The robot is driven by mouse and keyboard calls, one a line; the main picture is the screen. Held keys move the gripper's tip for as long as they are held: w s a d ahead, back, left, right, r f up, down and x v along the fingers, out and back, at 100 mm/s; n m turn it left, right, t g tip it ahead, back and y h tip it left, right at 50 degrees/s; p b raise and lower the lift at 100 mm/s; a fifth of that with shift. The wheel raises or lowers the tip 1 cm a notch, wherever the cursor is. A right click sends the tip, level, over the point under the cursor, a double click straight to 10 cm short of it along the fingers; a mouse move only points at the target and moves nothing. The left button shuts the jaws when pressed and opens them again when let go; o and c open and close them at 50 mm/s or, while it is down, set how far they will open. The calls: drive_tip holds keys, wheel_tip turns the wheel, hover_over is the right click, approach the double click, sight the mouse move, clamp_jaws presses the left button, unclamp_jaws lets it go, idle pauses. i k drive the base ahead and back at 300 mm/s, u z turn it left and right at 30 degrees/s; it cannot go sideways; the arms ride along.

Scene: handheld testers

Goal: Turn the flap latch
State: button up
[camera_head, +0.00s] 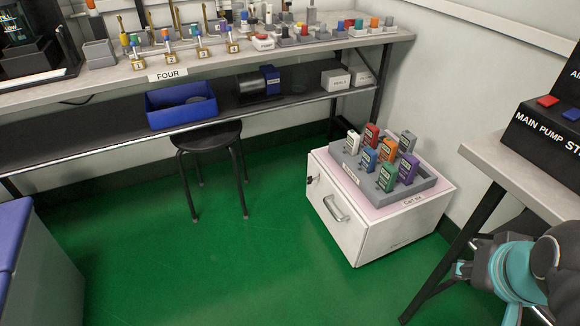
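A white box-shaped cabinet (400,232) stands on the green floor, right of centre. Its front flap (352,222) looks shut and carries a metal bar handle (336,207). A small dark fitting (310,180) sits near the flap's upper left edge; it may be the latch, but it is too small to tell how it is turned. My gripper (461,270) is at the lower right, by the right table's leg, to the right of the cabinet and apart from it. Its fingers are small and partly hidden by my arm, so I cannot tell whether they are open or holding anything.
A grey tray (432,184) with several coloured handheld testers sits on the cabinet. A black stool (209,137) stands to its left, under the long bench (120,75). The right table (520,175) bears a pump station panel (548,125). Green floor left of the cabinet is clear.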

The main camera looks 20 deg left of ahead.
sight(310, 179)
drive_tip(key=u, duration=0.9)
drive_tip(key=i, duration=1)
drive_tip(key=u, duration=1.05)
